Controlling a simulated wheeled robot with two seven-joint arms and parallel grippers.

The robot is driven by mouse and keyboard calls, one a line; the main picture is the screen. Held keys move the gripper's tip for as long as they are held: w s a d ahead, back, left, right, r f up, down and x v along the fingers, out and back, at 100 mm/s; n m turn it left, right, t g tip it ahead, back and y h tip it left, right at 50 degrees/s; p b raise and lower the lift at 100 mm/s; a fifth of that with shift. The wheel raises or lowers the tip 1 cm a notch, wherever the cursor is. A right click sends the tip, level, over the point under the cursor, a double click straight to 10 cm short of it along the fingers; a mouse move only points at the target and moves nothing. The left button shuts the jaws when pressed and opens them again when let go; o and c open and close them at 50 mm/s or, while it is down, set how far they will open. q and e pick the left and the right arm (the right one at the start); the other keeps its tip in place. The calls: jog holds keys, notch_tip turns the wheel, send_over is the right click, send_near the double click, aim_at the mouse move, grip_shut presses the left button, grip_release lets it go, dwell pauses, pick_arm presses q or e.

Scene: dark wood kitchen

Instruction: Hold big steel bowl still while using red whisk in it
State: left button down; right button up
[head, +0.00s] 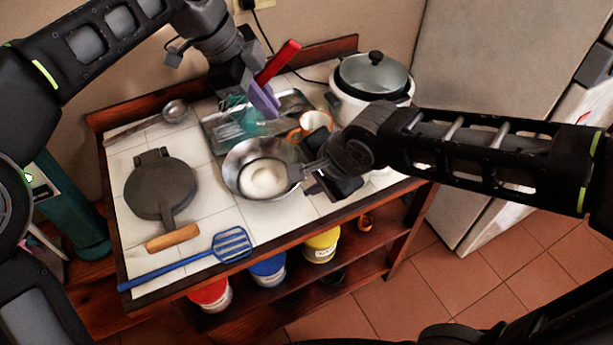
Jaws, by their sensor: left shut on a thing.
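The steel bowl (235,162) stands on the white tiled top, with a pale mass (264,181) inside. My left gripper (259,88) is above and behind the bowl, shut on a tool with a red handle (280,60). A purple part (264,101) shows below the handle; wire loops cannot be made out clearly against the clutter behind. The held tool is apart from the bowl. My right gripper (301,173) is at the bowl's right rim. Its fingertips overlap the rim in this view, and I cannot tell whether they grip it.
A white pot (346,103) with a lid stands behind right. A glass tray (212,132) with teal items and an orange-rimmed cup (316,122) lie behind the bowl. A dark pan (160,188), blue spatula (190,259) and ladle (175,111) lie left. Coloured tubs sit below.

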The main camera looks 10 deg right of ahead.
aim_at(287, 192)
jog(key=shift+f, duration=0.15)
jog(key=x, duration=1.2)
jog(key=shift+c, duration=0.5)
grip_shut()
dwell(0.8)
